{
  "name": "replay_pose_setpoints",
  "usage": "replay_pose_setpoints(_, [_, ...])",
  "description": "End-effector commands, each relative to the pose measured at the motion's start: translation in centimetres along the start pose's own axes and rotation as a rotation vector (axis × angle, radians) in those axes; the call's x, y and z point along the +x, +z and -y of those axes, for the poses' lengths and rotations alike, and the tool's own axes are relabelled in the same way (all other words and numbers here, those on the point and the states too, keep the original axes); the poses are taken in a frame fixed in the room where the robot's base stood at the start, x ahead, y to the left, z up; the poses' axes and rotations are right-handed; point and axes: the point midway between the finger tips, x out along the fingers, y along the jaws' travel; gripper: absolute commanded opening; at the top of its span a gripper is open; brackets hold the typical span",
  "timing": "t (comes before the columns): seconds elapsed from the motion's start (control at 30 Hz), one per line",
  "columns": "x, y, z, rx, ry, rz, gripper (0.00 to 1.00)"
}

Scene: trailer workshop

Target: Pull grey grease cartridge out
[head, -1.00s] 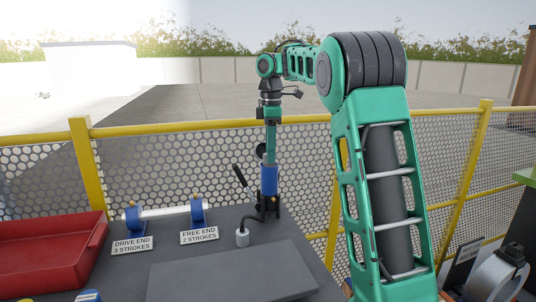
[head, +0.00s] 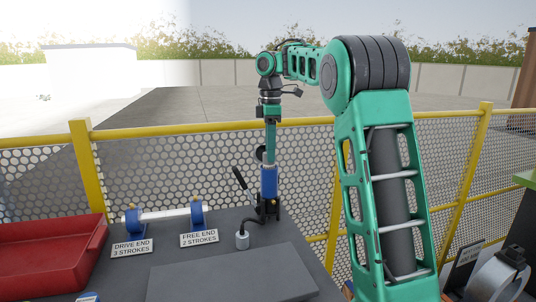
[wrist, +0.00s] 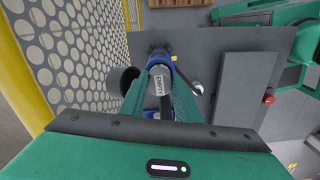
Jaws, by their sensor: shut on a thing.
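The blue grease gun barrel (head: 269,182) stands upright in a dark holder at the bench's far edge. Its top also shows in the wrist view (wrist: 160,57). The grey cartridge (wrist: 159,83), with a label reading EMPTY, shows between my fingers at the barrel's mouth in the wrist view. My gripper (head: 269,160) points down over the barrel and is shut on the cartridge. In the head view my fingers hide the cartridge, and I cannot tell how much of it is inside the barrel. A dark round part (wrist: 121,81) sits beside the fingers.
A black lever (head: 240,178) leans left of the barrel, and a hose runs to a small grey cylinder (head: 242,240). A white shaft on blue supports (head: 197,213) and a red tray (head: 45,255) stand left. A yellow-railed mesh fence (head: 170,165) rises behind.

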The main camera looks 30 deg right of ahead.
Motion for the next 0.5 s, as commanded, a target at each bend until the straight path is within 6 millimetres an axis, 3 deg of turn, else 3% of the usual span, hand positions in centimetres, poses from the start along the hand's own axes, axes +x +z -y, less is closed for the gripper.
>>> replay_pose_setpoints(0.5, [-1.4,0.0,0.0,0.002,0.002,-0.001,0.04])
